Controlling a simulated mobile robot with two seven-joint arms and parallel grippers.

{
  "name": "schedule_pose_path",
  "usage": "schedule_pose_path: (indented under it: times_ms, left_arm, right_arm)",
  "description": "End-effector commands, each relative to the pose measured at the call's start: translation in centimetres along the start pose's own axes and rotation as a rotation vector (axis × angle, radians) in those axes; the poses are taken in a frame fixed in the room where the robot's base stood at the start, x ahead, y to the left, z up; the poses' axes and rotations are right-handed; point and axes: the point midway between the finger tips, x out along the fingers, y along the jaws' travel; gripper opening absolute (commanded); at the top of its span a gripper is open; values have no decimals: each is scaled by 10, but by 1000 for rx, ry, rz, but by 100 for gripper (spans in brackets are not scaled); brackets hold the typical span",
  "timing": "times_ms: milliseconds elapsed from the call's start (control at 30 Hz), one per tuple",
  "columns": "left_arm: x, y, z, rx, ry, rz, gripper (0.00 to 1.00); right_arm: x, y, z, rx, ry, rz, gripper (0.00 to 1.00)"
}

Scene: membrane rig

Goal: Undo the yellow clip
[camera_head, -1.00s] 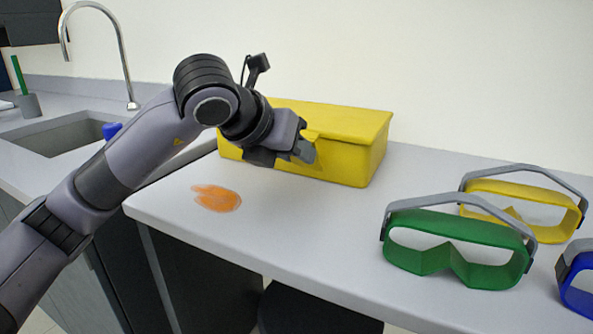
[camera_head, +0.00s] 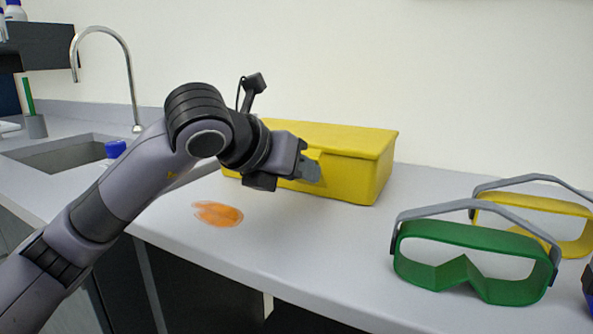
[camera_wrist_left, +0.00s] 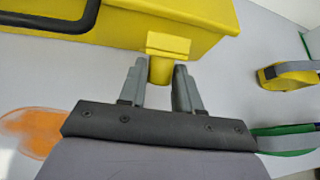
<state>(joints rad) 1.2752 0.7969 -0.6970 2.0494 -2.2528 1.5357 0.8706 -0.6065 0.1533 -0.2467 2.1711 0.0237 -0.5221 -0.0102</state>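The yellow clip (camera_wrist_left: 170,46) is a small tab on the front wall of the yellow box (camera_wrist_left: 215,18) in the left wrist view. Its lower end hangs down between the tips of my left gripper (camera_wrist_left: 160,80). The two grey fingers are apart, one on each side of the clip, and I cannot tell whether either touches it. In the head view the left gripper (camera_head: 308,170) is at the front of the yellow box (camera_head: 375,165) and hides most of the clip. The box lid looks closed. My right gripper is not in view.
Green goggles (camera_head: 475,285) and yellow goggles (camera_head: 575,245) lie on the counter to the right, with a blue item at the edge. An orange stain (camera_head: 217,213) lies in front of the box. A sink with a tap (camera_head: 130,75) is at left. A black handle (camera_wrist_left: 55,22) crosses the lid.

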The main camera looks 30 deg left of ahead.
Motion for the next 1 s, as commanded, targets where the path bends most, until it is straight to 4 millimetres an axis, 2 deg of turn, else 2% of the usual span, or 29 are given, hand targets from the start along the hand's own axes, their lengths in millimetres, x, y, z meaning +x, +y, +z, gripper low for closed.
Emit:
schedule_pose_path:
  times_ms: [67,367,467,800,1000]
  left_arm:
    - [0,0,1,0,-2,0,55]
    - [-2,0,0,1,0,0,55]
    - [-11,0,1,2,-1,0,55]
    - [-63,0,2,0,-3,0,55]
    - [-72,0,0,0,-1,1,55]
  right_arm:
    - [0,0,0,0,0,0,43]
    - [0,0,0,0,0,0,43]
    - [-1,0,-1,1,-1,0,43]
    - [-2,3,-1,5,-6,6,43]
    - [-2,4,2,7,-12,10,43]
